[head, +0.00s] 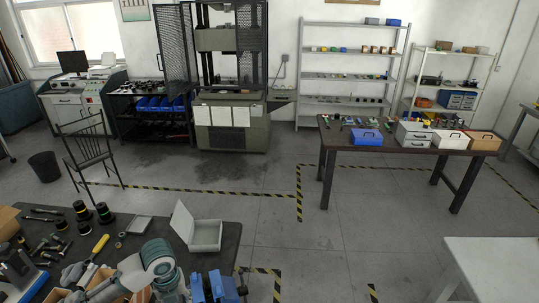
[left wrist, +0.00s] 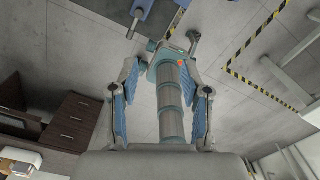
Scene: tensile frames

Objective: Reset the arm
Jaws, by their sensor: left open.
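My left gripper (left wrist: 162,36) is open in the left wrist view, with its two blue-padded fingers spread wide apart. A grey and teal arm link of mine shows between the fingers, and I see no object held there. In the head view an arm of mine (head: 160,258), grey and teal, bends at the bottom left over the near edge of the dark workbench (head: 145,222). The left fingertips cannot be made out clearly in the head view. My right gripper does not show in either view.
On the workbench lie an open white box (head: 205,235), black cylinders (head: 81,209), a yellow-handled screwdriver (head: 100,244) and several metal parts. A blue object (head: 215,288) stands beside the arm. A white table (head: 495,265) is at the lower right. The floor between is clear.

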